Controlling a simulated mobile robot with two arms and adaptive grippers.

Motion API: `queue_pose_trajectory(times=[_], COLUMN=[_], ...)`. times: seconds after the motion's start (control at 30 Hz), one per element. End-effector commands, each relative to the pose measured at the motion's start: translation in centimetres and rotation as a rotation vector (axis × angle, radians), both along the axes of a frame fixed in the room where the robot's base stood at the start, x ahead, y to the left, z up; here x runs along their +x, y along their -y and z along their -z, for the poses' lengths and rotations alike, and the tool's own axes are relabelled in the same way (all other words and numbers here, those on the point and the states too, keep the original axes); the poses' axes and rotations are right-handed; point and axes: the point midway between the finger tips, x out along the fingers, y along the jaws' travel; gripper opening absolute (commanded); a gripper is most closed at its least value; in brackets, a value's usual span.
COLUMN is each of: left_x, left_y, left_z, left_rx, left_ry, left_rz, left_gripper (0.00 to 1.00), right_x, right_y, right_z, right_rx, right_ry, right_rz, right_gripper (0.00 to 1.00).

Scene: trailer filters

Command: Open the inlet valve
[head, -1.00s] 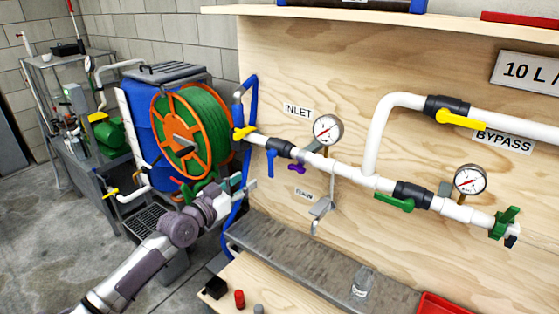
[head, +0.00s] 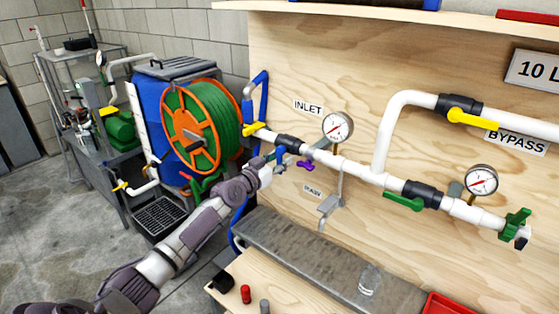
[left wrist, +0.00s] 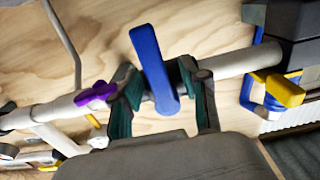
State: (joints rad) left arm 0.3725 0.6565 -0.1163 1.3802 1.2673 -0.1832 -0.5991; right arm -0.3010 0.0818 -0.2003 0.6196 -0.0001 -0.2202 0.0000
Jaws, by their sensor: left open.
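The inlet valve, with a blue lever (head: 281,154), sits on the white pipe below the INLET label (head: 308,107). In the left wrist view the blue lever (left wrist: 153,70) stands crosswise to the pipe. My left gripper (head: 274,164) is at this lever in the head view and partly covers it. In the left wrist view my left gripper (left wrist: 159,82) is open, with one green-padded finger on each side of the lever. Gaps show beside the lever, so the fingers do not appear closed on it. My right gripper is not in view.
A purple handle (head: 306,166) and a pressure gauge (head: 338,127) are close right of the valve. A yellow handle (head: 253,129) is left of it. A hose reel (head: 197,125) stands behind my left arm. A metal ledge (head: 300,250) runs below the pipe.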

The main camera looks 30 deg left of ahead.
Motion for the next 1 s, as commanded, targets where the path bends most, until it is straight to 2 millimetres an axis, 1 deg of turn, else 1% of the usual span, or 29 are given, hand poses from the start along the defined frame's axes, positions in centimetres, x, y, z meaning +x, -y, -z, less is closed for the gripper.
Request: queue_pose_trajectory(times=[0.13,0.17,0.4,0.43,0.8,1.0], left_x=[-0.01,-0.01,-0.03,-0.03,-0.04,-0.04], left_y=[0.01,0.01,0.00,0.00,-0.01,0.14], left_z=[0.00,0.00,0.00,0.00,0.00,0.00], left_rx=[0.000,0.000,-0.001,-0.001,-0.003,-0.044], left_ry=[0.000,0.000,0.000,0.000,0.000,-0.003], left_rz=[0.000,0.000,0.000,0.000,0.000,0.000], left_gripper=[0.45,0.43,0.03,0.00,0.00,0.00], right_x=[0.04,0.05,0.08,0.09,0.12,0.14], right_y=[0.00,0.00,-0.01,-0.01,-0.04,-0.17], right_z=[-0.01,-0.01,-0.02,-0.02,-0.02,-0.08], right_rx=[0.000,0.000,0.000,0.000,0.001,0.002], right_ry=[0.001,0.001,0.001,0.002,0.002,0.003], right_rz=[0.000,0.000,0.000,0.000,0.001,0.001], right_gripper=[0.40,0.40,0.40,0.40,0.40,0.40])
